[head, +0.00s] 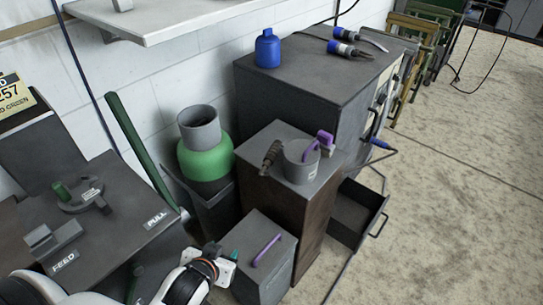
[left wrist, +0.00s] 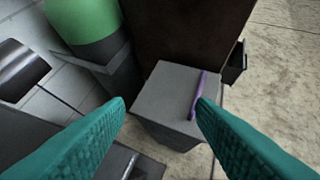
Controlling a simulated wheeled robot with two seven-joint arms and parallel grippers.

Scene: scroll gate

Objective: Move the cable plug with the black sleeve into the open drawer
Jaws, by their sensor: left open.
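Two plugs with blue bodies and pale bands lie on top of the dark cabinet, one behind (head: 344,33) and one in front (head: 343,49); I cannot tell which sleeve is black. A dark, ridged plug-like piece (head: 270,157) leans beside a grey cup on the middle box. The open drawer (head: 352,219) sticks out low at the right of that box and looks empty. My left gripper (head: 232,258) is at the lower middle, next to the low grey box, away from the plugs. In the left wrist view its teal fingers (left wrist: 162,112) are apart with nothing held. My right gripper is not in view.
A blue bottle (head: 267,48) stands on the cabinet. A green cylinder (head: 204,160) stands left.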

